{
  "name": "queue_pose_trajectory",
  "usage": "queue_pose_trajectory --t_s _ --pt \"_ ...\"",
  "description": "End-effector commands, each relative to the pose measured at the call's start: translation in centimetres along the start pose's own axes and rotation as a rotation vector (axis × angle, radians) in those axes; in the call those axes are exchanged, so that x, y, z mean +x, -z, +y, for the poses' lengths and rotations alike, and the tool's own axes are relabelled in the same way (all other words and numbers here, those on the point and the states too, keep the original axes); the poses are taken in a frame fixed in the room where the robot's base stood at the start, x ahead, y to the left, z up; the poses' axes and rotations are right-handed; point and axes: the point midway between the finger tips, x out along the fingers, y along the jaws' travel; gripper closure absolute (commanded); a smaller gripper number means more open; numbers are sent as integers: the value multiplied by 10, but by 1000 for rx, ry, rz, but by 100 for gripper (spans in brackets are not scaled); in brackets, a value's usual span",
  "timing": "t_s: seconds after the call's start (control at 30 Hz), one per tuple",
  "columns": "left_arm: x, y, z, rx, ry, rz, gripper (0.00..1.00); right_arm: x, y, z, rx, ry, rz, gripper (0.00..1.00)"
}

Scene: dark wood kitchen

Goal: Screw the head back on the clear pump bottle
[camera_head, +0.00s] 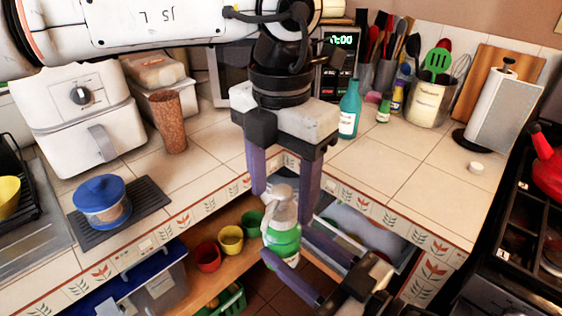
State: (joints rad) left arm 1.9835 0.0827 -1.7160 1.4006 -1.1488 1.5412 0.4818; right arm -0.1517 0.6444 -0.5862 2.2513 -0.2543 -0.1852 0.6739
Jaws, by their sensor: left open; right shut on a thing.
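The clear pump bottle (281,238) holds green liquid and hangs roughly upright in front of the counter edge. My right gripper (286,244) comes in from the lower right and is shut on the bottle's body. The pale grey pump head (281,194) sits at the top of the bottle, in line with it. I cannot tell whether its thread is engaged. My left gripper (283,198) points down from above and is open. Its two purple fingers stand on either side of the pump head, with visible gaps.
The tiled counter corner (205,150) lies behind the grippers. A teal bottle (349,112) stands right of my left gripper, and a brown tumbler (169,122) stands left. Below are an open shelf with a red cup (207,257) and a drawer (372,236).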

Motion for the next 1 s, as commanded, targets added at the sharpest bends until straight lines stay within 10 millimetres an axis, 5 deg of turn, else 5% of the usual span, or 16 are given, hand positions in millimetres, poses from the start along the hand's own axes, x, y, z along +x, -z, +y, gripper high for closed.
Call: queue_pose_trajectory --t_s 0.47,0.77,1.0 --pt "13 0 0 1 1 0 40 0 2 0 -1 1 5 100" --pt "13 0 0 1 0 0 89 0 2 0 -1 1 5 100" --pt "13 0 0 158 1 -1 89 0 2 0 -1 1 4 100"
